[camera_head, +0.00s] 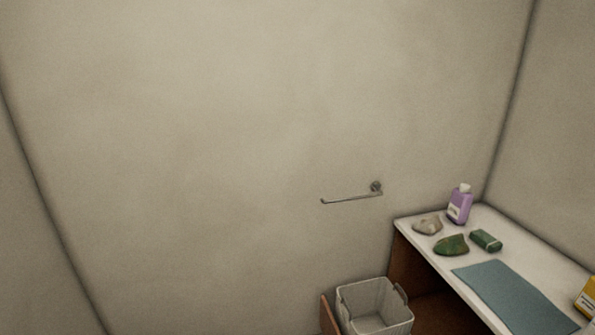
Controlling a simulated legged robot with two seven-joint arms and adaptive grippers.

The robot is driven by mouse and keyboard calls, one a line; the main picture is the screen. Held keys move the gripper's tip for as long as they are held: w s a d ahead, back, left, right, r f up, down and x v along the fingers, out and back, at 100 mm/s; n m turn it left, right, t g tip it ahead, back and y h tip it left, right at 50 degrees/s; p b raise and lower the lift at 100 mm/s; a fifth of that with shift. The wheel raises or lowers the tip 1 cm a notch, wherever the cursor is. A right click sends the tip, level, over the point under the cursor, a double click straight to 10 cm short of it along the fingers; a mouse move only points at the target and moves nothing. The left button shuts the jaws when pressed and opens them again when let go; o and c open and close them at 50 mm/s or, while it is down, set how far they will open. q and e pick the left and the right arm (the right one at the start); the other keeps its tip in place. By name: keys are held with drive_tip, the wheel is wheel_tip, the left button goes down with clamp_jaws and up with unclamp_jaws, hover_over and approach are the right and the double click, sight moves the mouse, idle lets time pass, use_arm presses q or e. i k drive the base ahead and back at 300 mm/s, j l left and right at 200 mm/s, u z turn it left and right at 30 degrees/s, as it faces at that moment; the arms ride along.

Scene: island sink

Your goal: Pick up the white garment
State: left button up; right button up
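I see no garment that I can clearly make out as white in the head view. On the counter (532,251) lie a pale greyish-beige crumpled item (427,224) and a dark green item (451,245), both near its left end; I cannot tell whether either is cloth. A small dark green block (485,240) lies to their right. Neither of my grippers shows in this view.
A purple bottle (460,205) stands at the counter's back. A blue-grey mat (513,298) lies at its front, and a yellow box (588,297) is at the right edge. A pale basket (373,309) stands below left. A metal bar (350,197) sticks out from the wall.

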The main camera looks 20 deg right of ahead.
sight(429, 224)
drive_tip(key=i+z, duration=0.15)
drive_tip(key=i, duration=0.45)
drive_tip(key=i+j+z, duration=0.1)
drive_tip(key=i, duration=0.55)
drive_tip(key=i+j+z, duration=0.15)
drive_tip(key=i, duration=0.45)
drive_tip(key=j, duration=0.1)
